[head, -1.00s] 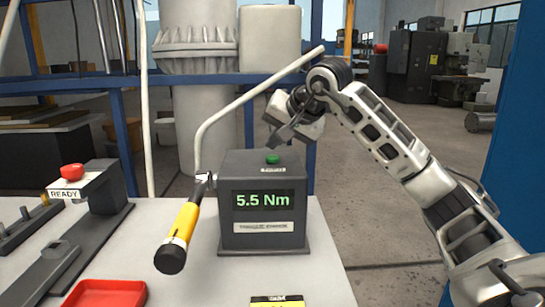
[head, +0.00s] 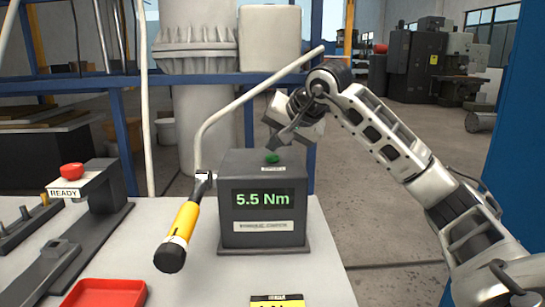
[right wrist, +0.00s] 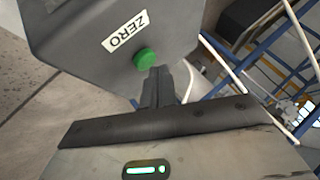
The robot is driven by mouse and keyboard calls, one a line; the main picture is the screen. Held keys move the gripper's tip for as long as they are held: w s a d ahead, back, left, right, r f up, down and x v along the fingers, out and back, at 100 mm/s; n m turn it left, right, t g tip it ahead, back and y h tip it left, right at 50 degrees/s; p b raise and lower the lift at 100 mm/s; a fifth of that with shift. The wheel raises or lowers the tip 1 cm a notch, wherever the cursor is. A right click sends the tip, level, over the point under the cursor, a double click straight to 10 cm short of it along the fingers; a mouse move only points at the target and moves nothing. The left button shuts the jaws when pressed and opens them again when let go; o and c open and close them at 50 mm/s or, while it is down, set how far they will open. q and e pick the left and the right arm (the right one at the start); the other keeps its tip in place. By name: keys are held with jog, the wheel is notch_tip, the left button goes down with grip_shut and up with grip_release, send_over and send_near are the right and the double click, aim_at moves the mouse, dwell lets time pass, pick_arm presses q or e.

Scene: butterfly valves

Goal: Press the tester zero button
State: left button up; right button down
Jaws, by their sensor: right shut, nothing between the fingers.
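The torque tester (head: 263,240) is a dark box on the white bench, and its display reads 5.5 Nm in green. Its green zero button (head: 272,159) is on top; it also shows in the right wrist view (right wrist: 146,59), beside a ZERO label (right wrist: 125,32). My right gripper (head: 273,146) is shut and empty, with its tips pointing down just over the button. In the right wrist view its fingertips (right wrist: 158,72) are right at the button's edge; I cannot tell whether they touch it. My left gripper is not in view.
A press marked READY with a red knob (head: 71,171) and a red tray (head: 105,293) are at the left. A yellow-labelled item (head: 277,303) lies at the front edge of view.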

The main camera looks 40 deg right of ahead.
aim_at(276, 157)
jog(key=shift+f+b, duration=0.3)
jog(key=shift+f, duration=0.3)
dwell(0.7)
jog(key=shift+r, duration=0.1)
jog(key=shift+r+p, duration=0.8)
jog(key=shift+p, duration=0.2)
jog(key=shift+r, duration=0.1)
notch_tip(276, 157, up, 5)
jog(key=p, duration=0.5)
dwell(0.7)
